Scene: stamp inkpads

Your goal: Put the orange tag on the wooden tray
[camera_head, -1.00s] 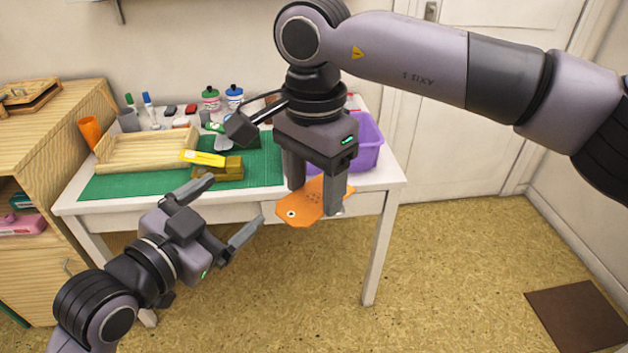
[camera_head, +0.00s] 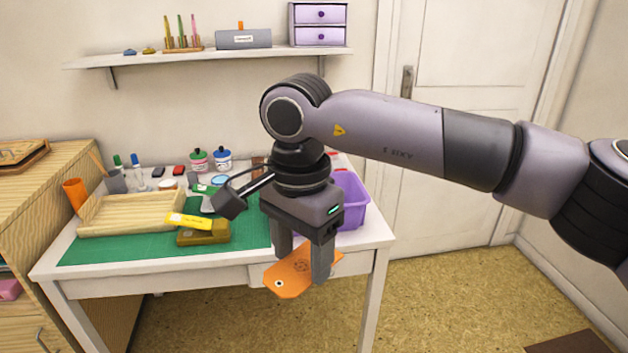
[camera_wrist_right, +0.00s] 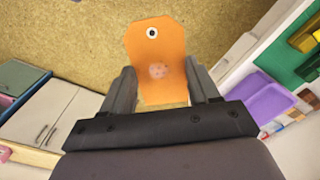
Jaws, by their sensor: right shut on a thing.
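The orange tag (camera_head: 289,276) is a flat piece with clipped corners and a small eyelet hole. My right gripper (camera_head: 300,262) points down and is shut on it, holding it in front of the table's front edge. In the right wrist view the tag (camera_wrist_right: 157,50) sits between the two fingers (camera_wrist_right: 160,92), with the eyelet end sticking out and a faint dark print on its face. The wooden tray (camera_head: 135,229) is a shallow, light box on the left of the table and looks empty. My left gripper is out of view.
A green mat (camera_head: 120,252) covers much of the white table. A purple bin (camera_head: 352,196) stands behind my right gripper. Bottles, an orange cup (camera_head: 75,193) and a wall shelf (camera_head: 200,57) are behind.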

